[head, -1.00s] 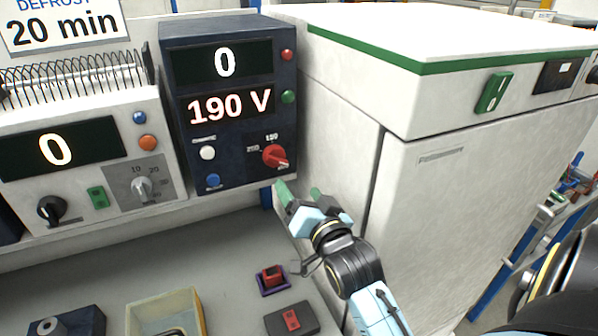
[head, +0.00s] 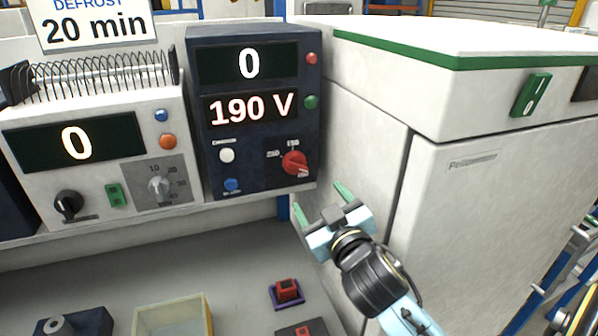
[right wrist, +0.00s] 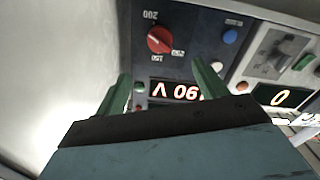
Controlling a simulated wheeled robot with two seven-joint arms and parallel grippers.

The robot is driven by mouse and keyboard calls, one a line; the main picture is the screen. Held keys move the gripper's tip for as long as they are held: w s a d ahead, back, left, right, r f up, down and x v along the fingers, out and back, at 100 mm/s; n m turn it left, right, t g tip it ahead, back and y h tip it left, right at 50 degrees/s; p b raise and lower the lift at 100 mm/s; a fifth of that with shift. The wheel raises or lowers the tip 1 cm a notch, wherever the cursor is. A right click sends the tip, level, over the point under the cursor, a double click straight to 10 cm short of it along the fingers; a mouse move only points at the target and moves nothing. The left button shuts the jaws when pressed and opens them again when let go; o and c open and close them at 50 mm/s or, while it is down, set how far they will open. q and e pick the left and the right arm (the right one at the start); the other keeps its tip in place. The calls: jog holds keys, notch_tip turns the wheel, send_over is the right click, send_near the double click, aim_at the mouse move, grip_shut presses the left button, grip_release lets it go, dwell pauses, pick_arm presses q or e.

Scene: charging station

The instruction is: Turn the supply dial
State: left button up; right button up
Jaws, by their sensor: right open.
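The red supply dial (head: 295,162) sits at the lower right of the dark blue supply unit (head: 215,150). The unit's displays read 0 and 190 V. In the right wrist view the dial (right wrist: 160,40) shows beyond the fingers, with the marks 150, 200 and a third one around it. My right gripper (head: 321,202) is open and empty, below and a little right of the dial, apart from it. Its green fingers also show in the right wrist view (right wrist: 165,85). My left gripper is not in view.
A white unit (head: 95,150) with a 0 display stands left of the supply. A large white cabinet (head: 455,190) with a green edge stands close on the right. On the bench below are a red switch (head: 287,290) and an open yellowish tray (head: 175,315).

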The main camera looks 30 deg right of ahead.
aim_at(299, 168)
jog(key=p+x, duration=0.2)
jog(key=x, duration=1.1)
jog(key=c, duration=1)
jog(key=shift+o, duration=0.2)
jog(key=shift+m, duration=0.3)
jog(key=shift+d+m, duration=0.1)
jog(key=shift+m, duration=1.1)
jog(key=shift+m+p, duration=0.5)
jog(key=shift+m, duration=0.9)
